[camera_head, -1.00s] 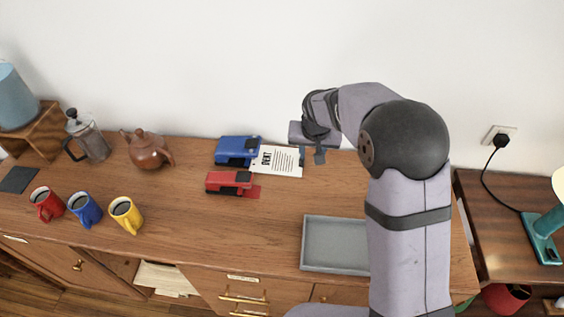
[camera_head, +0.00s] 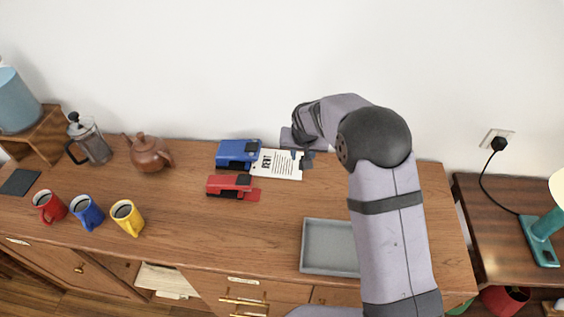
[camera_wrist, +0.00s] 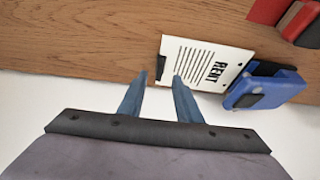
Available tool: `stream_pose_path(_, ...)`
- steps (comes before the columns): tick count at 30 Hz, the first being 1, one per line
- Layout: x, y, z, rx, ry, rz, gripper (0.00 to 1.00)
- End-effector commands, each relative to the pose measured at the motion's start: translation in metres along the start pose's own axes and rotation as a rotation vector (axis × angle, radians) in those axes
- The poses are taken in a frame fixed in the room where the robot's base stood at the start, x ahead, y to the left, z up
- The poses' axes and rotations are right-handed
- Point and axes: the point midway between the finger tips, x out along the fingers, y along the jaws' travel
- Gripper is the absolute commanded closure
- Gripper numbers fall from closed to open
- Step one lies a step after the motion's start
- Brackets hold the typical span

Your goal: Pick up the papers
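My gripper (camera_head: 301,158) is at the right edge of the papers. In the wrist view my gripper (camera_wrist: 158,90) is open, with one finger overlapping the papers in the picture and the other beside their edge. Nothing is between the fingers. I cannot tell how high the fingertips are above the desk.
A grey tray (camera_head: 329,222) is at front right, partly behind my arm. Mugs, a teapot (camera_head: 149,156) and a press stand left. The white wall is close behind.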

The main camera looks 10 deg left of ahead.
Motion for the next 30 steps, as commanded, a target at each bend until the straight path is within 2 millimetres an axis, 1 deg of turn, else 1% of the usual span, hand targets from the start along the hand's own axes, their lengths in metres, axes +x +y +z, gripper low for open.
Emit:
stream_pose_path(6, 0.023, 0.002, 0.000, -0.001, -0.003, 0.001, 0.69)
stream_pose_path(12, 0.038, 0.001, 0.000, -0.001, 0.000, 0.000, 0.69)
stream_pose_path(21, 0.041, 0.001, 0.000, 0.000, 0.001, 0.000, 0.69)
stream_pose_path(22, 0.041, 0.001, 0.000, 0.000, 0.001, 0.000, 0.74)
stream_pose_path(23, 0.041, 0.001, 0.000, 0.000, 0.001, 0.000, 0.81)
stream_pose_path(24, 0.041, 0.001, 0.000, 0.000, 0.001, 0.000, 0.90)
stream_pose_path(25, 0.041, 0.001, 0.000, 0.000, 0.001, 0.000, 0.97)
stream_pose_path(26, 0.041, 0.001, 0.000, 0.000, 0.001, 0.000, 1.00)
stream_pose_path(30, 0.041, 0.001, 0.000, 0.000, 0.001, 0.000, 1.00)
